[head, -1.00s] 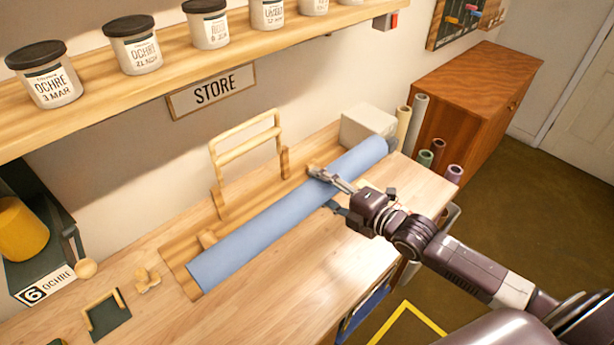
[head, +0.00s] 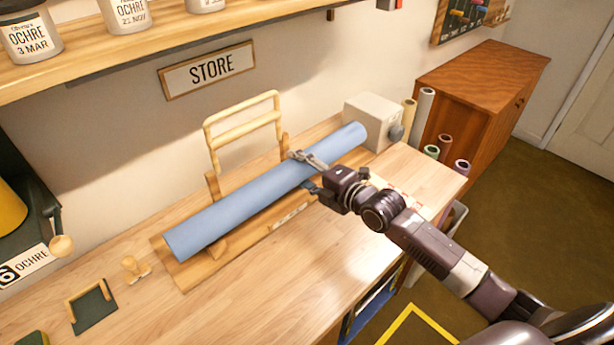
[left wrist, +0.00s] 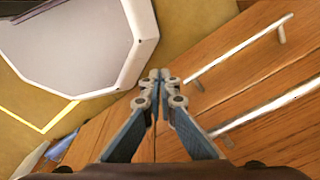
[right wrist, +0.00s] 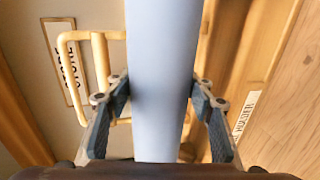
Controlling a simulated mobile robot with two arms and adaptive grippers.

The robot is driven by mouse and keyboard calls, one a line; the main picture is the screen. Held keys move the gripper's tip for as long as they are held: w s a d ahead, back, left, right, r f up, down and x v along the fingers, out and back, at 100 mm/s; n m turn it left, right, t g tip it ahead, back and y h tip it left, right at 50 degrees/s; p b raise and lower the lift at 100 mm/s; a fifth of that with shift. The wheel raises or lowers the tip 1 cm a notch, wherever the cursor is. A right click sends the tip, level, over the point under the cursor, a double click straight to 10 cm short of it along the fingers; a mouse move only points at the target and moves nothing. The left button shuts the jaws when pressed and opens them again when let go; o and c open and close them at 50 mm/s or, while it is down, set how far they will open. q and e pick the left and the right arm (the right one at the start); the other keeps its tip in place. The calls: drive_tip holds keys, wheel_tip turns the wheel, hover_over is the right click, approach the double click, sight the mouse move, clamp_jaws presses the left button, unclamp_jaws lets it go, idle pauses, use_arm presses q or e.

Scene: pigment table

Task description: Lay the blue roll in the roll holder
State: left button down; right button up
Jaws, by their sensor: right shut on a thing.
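The blue roll (head: 265,188) lies slantwise over the wooden roll holder (head: 190,275), in front of its upright frame (head: 243,123). My right gripper (head: 308,170) is shut on the roll, right of its middle. In the right wrist view the roll (right wrist: 163,80) runs between the two fingers (right wrist: 160,95). The holder's base and label strip (right wrist: 244,115) show beside it. Whether the roll touches the holder's supports cannot be told, since it hides much of them. My left gripper (left wrist: 160,75) has its fingertips together, empty, away from the roll.
A pale box with a grey knob (head: 372,121) stands beyond the roll's right end. Several upright rolls (head: 422,115) stand by the brown cabinet (head: 485,90). A wooden stamp (head: 135,268) and a small green tray (head: 92,308) are at left. The front tabletop is clear.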

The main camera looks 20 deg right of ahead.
drive_tip(key=w+f+b, duration=0.1)
drive_tip(key=w+a+f+b, duration=0.1)
drive_tip(key=w+b, duration=0.1)
drive_tip(key=w+f+b, duration=0.1)
drive_tip(key=shift+w+a+f, duration=0.15)
drive_tip(key=shift+a+f, duration=0.2)
drive_tip(key=shift+f, duration=0.05)
drive_tip(key=shift+w+a+f+b, duration=0.1)
drive_tip(key=shift+w+f+b, duration=0.2)
drive_tip(key=shift+b, duration=0.3)
drive_tip(key=shift+s+f+b, duration=0.15)
drive_tip(key=shift+f+b, duration=0.6)
drive_tip(key=shift+f, duration=0.15)
